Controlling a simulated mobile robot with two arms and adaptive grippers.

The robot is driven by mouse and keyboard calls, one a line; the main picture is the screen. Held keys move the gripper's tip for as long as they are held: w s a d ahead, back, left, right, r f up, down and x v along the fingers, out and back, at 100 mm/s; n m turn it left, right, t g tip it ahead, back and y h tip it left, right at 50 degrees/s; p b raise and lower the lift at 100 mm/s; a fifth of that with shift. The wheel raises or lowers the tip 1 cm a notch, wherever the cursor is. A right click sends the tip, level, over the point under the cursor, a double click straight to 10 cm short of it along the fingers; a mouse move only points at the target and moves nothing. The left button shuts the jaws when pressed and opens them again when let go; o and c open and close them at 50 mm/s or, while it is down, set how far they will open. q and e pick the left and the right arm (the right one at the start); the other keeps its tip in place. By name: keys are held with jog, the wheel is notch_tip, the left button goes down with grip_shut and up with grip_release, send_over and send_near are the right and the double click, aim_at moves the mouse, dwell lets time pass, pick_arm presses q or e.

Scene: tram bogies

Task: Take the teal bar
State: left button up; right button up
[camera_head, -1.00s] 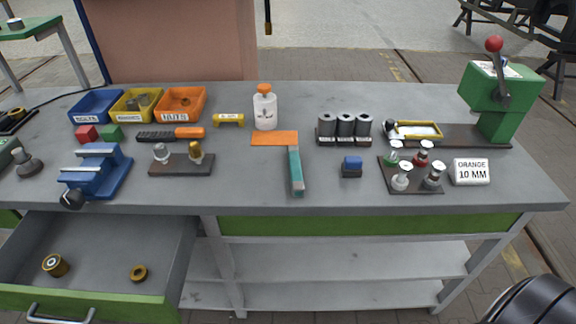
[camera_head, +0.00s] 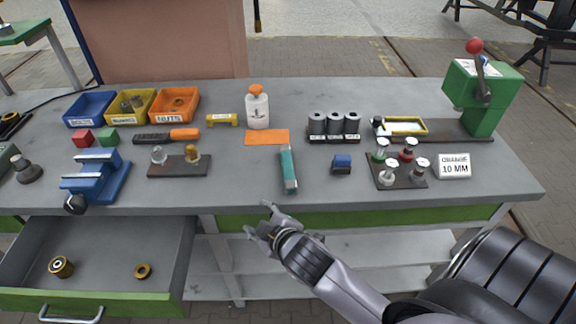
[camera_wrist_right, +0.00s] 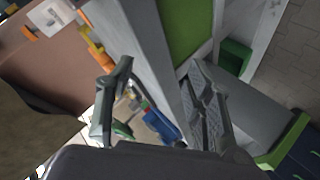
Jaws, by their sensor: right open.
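The teal bar (camera_head: 288,169) lies on the grey workbench (camera_head: 229,194), pointing from the front edge toward the back. Its far end is close to a flat orange piece (camera_head: 267,137). My right gripper (camera_head: 257,221) is in front of the bench's front edge, a little to the left of the bar and apart from it. In the right wrist view its two fingers (camera_wrist_right: 158,95) are spread, with nothing held between them. I cannot make out the teal bar in the wrist view. My left gripper is in neither view.
A blue vise (camera_head: 97,178) and a plate with two knobs (camera_head: 178,166) stand left of the bar. A small blue block (camera_head: 341,164) and a stand of valve-like parts (camera_head: 399,180) are to its right. An open drawer (camera_head: 105,301) juts out at front left.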

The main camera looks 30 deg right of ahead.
jog(key=w+a+r+n+t+y, duration=0.3)
jog(key=r+n, duration=0.2)
jog(key=r, duration=0.2)
jog(key=w+a+r+n+t+y, duration=0.2)
jog(key=w+a+r+n, duration=0.1)
jog(key=r+n, duration=0.3)
jog(key=w+a+r+n+t+y, duration=0.3)
jog(key=w+r+n, duration=0.1)
jog(key=r, duration=0.4)
jog(key=s+a+r+n+g+y, duration=0.2)
jog(key=a+r+n+g+y, duration=0.4)
jog(key=n+y, duration=0.65)
jog(key=n+g+h, duration=1.4)
jog(key=n+h, duration=0.6)
jog(key=n, duration=1.1)
send_over(290, 176)
notch_tip(290, 176, down, 8)
jog(key=r, duration=0.1)
notch_tip(290, 176, down, 12)
jog(key=p, duration=0.3)
jog(key=shift+d+r+p, duration=0.15)
jog(key=shift+r+p, duration=0.05)
jog(key=shift+p, duration=0.15)
jog(key=shift+f, duration=0.3)
notch_tip(290, 176, down, 5)
jog(key=p, duration=0.2)
jog(key=shift+r+p, duration=0.1)
jog(key=shift+p, duration=0.3)
jog(key=shift+f, duration=0.3)
